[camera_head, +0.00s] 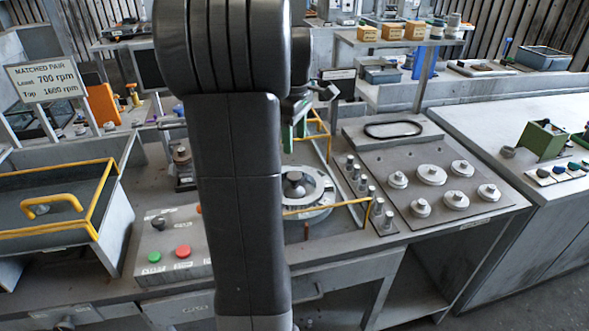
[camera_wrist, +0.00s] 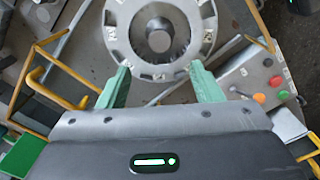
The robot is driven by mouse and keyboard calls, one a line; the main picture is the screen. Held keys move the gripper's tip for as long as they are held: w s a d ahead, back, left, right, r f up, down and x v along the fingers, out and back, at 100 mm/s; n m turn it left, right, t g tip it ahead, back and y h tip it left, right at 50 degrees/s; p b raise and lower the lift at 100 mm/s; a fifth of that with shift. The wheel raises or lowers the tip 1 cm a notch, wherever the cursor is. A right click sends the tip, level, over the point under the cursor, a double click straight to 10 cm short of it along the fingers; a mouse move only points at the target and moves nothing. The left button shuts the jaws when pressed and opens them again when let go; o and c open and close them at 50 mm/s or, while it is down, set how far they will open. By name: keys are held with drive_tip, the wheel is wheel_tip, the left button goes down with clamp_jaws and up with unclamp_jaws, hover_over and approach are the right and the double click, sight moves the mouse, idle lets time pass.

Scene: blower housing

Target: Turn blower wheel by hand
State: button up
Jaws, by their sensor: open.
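The blower wheel (camera_head: 318,187) is a round grey metal disc with a dark central hub (camera_head: 293,184), on the bench behind my arm. My arm hides its left part. In the wrist view the wheel (camera_wrist: 122,28) is at the top centre, with dark slots and small white labels around its rim and the hub (camera_wrist: 159,38) in its middle. My gripper (camera_wrist: 160,70) has two green fingers spread wide apart, with nothing between them. They appear at the wheel's near rim; I cannot tell whether they touch it. In the head view my gripper (camera_head: 294,132) shows above the wheel, partly hidden.
Yellow rails (camera_head: 330,207) flank the wheel. A control box (camera_head: 175,243) with green and red buttons stands left of it. A plate with several round weights (camera_head: 431,174) lies to the right. A yellow-edged tray (camera_head: 55,215) is at the far left.

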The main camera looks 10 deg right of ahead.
sight(295, 175)
wheel_tip(295, 175, down, 11)
idle(0.3)
clamp_jaws()
